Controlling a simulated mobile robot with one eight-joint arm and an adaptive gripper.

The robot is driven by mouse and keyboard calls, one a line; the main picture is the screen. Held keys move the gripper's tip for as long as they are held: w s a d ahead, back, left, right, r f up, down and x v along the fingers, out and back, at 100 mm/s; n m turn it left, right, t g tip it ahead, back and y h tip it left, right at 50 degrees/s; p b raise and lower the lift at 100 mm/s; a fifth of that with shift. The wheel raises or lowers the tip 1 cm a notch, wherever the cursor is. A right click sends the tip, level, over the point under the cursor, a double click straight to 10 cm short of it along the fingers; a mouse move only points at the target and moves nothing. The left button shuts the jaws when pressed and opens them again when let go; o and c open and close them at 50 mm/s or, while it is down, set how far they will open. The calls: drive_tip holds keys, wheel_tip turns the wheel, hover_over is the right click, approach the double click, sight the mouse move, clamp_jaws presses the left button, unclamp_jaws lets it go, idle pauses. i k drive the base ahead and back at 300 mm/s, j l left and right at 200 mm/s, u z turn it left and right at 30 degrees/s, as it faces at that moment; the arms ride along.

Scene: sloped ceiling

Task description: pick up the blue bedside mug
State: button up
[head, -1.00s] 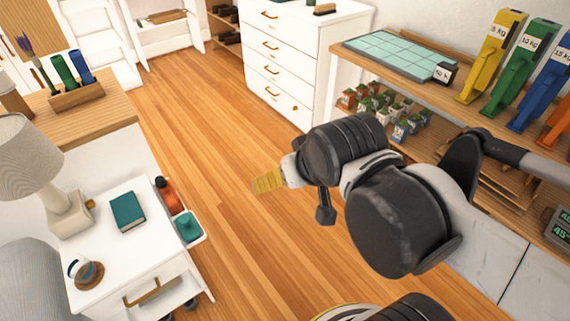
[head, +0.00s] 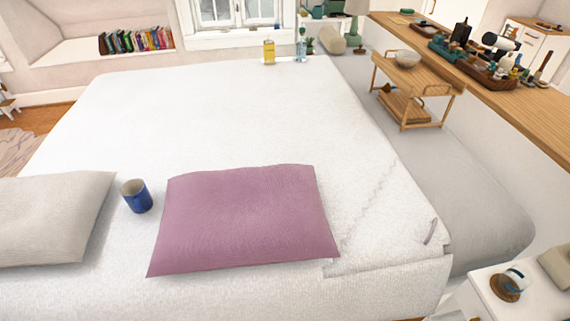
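A dark blue mug (head: 137,198) stands upright on the white bed (head: 230,115), between a pale pillow and a mauve pillow. Its opening faces up, and I cannot make out a handle. A second mug (head: 515,277), pale with some blue, is on the white nightstand (head: 545,300) at the bottom right, at a round brown wooden piece (head: 505,288). I cannot tell which of the two mugs the task names. My gripper is not in view now.
The pale pillow (head: 50,220) lies left of the blue mug, the mauve pillow (head: 245,218) right of it. A wooden tray stand (head: 415,85) with a bowl stands at the bed's right. Two bottles (head: 269,52) stand at the far edge.

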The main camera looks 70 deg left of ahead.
sight(137, 194)
drive_tip(key=u, duration=3.5)
